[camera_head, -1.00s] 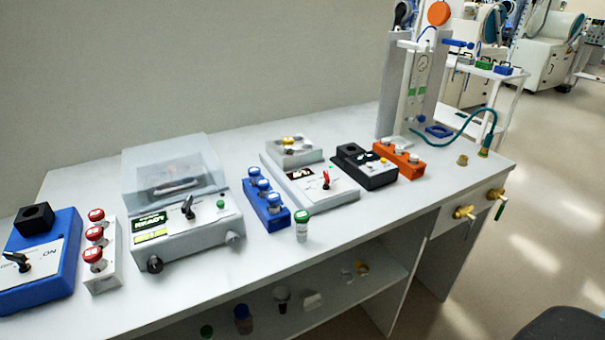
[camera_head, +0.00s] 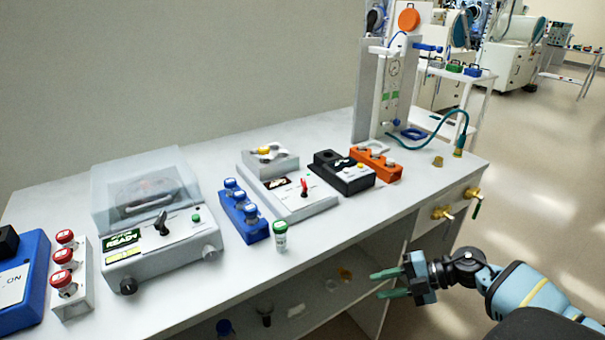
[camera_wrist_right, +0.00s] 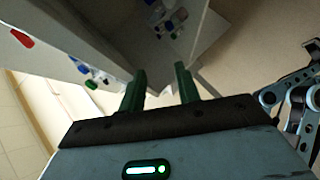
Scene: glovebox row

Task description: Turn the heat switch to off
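Several bench devices carry switches, and I cannot read which is marked heat. The grey unit (camera_head: 315,204) in the middle has a red lever (camera_head: 304,187) standing up on its top panel, beside a small dark display. The blue box (camera_head: 17,299) at the left edge shows the letters ON; its black switch is cut off. The grey lidded machine (camera_head: 160,253) has a black lever (camera_head: 162,223). My right gripper (camera_head: 376,286) is open and empty, in front of the bench and below its top, apart from all devices. Its green fingers also show in the right wrist view (camera_wrist_right: 160,72). My left gripper is out of view.
A green-capped vial (camera_head: 280,236) stands near the bench's front edge. A blue vial rack (camera_head: 243,225), a black box (camera_head: 345,177) and an orange rack (camera_head: 378,165) stand nearby. Brass valves (camera_head: 442,213) stick out at the bench's right end. A shelf lies beneath the top.

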